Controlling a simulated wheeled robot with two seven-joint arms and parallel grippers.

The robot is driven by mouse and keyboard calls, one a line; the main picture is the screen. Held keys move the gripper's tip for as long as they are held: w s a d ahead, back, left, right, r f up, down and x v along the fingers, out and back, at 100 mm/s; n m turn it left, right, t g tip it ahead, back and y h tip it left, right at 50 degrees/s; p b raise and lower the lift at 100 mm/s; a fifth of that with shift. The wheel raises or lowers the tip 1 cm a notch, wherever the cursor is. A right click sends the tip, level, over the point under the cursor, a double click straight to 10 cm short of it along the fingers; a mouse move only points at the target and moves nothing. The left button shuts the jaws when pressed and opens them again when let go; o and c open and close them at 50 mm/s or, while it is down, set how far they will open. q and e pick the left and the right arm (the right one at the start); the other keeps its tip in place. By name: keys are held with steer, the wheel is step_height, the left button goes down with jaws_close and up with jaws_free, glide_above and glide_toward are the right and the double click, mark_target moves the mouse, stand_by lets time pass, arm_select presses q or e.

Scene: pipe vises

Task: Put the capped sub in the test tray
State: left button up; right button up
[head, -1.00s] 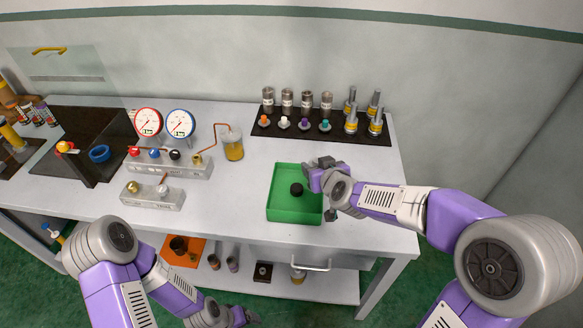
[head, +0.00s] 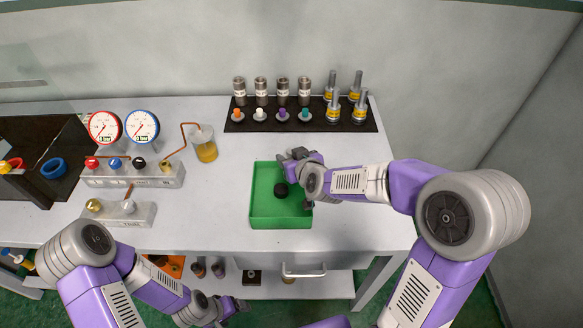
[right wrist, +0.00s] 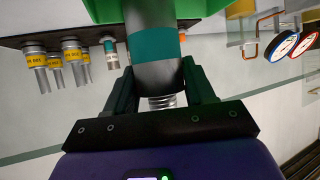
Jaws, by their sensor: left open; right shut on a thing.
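My right gripper (head: 287,186) is at the green tray (head: 262,216), over its inside. In the right wrist view, its fingers (right wrist: 162,95) are shut on a dark grey cylindrical sub (right wrist: 158,75) with a teal band and a threaded end. That view is upside down, and the sub's far end reaches toward the green tray (right wrist: 104,10). In the head view a black round end (head: 281,190) shows beside the gripper; whether it touches the tray floor I cannot tell. My left gripper (head: 238,305) is open and empty, low in front of the bench.
A dark rack (head: 315,124) at the back holds grey subs, coloured caps and yellow-banded fittings. Two gauges (head: 123,127) on a manifold (head: 120,175) and an amber jar (head: 205,150) stand left of the tray. The bench right of the tray is clear.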

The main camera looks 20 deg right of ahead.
steer(key=shift+f+b, duration=0.4)
steer(key=shift+f, duration=0.95)
steer(key=shift+f, duration=0.1)
steer(key=o, duration=1.4)
steer(key=shift+f, duration=0.1)
steer(key=shift+r, duration=0.25)
steer(key=p+v, duration=0.1)
steer(key=v, duration=1.1)
